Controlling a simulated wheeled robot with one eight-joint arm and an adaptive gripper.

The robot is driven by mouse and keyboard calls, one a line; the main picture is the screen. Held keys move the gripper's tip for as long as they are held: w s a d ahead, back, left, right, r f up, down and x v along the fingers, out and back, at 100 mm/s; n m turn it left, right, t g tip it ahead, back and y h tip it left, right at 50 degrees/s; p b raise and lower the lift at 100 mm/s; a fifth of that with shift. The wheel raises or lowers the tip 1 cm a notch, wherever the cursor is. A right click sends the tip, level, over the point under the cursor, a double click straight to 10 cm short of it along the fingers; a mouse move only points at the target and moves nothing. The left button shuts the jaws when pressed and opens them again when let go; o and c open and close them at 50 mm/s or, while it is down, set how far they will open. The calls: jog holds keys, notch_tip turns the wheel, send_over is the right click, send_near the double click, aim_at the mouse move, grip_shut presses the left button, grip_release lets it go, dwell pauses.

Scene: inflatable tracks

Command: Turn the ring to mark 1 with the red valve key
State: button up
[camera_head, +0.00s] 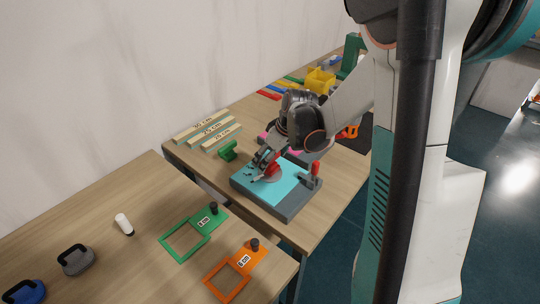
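A teal-topped grey board (291,201) lies on the far table, with a grey round part, likely the ring (266,179), on its top. A red piece (274,170) sits at that round part, right beside my gripper's fingers; it may be the valve key. A second red upright handle (315,168) stands in a grey holder at the board's right side. My gripper (262,163) is low over the board's left part, touching or very near the red piece. The fingers are small and partly hidden, so their opening and grip are unclear. The marks cannot be read.
A yellow bin (319,81) is farther back. The near table holds green (184,241) and orange (228,281) frames, a white cylinder (124,224) and handled blocks (76,260).

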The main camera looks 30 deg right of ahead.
jog(key=shift+f, duration=0.35)
